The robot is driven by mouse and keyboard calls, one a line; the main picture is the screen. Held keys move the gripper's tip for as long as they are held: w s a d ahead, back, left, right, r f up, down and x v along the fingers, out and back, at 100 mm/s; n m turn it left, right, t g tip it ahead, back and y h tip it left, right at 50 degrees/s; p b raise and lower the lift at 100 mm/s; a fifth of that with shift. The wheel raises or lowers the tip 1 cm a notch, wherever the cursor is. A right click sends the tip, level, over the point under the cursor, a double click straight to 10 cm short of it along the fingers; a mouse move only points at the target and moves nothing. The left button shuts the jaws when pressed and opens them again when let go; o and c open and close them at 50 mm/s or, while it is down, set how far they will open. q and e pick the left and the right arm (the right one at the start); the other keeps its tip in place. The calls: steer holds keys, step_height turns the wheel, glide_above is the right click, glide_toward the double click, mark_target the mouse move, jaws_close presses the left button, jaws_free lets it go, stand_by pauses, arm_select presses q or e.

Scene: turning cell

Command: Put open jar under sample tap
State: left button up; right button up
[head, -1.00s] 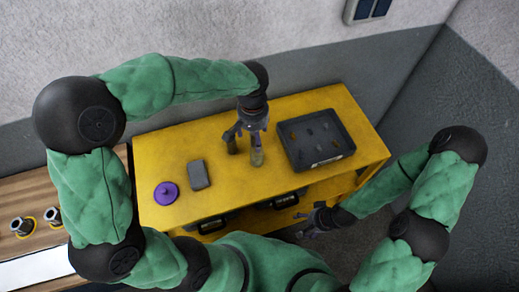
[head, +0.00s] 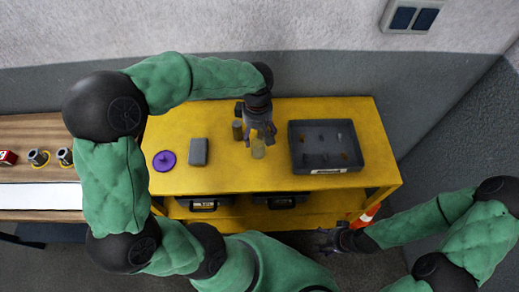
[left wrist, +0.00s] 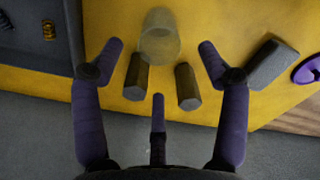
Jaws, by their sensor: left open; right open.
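A clear, open-topped jar (head: 258,149) stands on the yellow table (head: 225,178), and it shows in the left wrist view (left wrist: 160,40). My left gripper (head: 262,136) is open above and around the jar in the head view. In the left wrist view its spread purple fingers (left wrist: 160,47) point toward the jar with gaps on both sides. Two dark cylinders stand beside the jar, one at left (left wrist: 136,78) and one at right (left wrist: 187,87). My right gripper (head: 328,240) is open and empty off the table's front. I cannot make out the sample tap.
A dark tray (head: 296,152) with small parts is right of the jar. A grey block (head: 198,152) and a purple lid-like disc (head: 164,161) lie to the left. A wooden bench (head: 35,130) with metal fittings (head: 38,157) is further left.

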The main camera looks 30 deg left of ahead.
mark_target(258, 144)
arm_select(q)
steer(key=shift+s+d+f+b, duration=0.1)
steer(key=shift+f+b, duration=0.6)
steer(key=shift+f, duration=2.7)
steer(key=c, duration=1.2)
steer(key=shift+c, duration=0.2)
steer(key=shift+r, duration=0.15)
steer(key=shift+r, duration=0.25)
step_height(258, 144, up, 3)
steer(key=shift+s+r+p, duration=0.1)
steer(key=shift+s+p, duration=0.05)
steer(key=shift+p, duration=0.3)
steer(key=s+d+r+p, duration=0.2)
steer(key=s+d+r, duration=0.1)
steer(key=s+r, duration=0.6)
steer(key=s, duration=0.4)
steer(key=shift+s+d+p, duration=0.15)
steer(key=shift+s+p, duration=0.05)
steer(key=shift+p, duration=0.1)
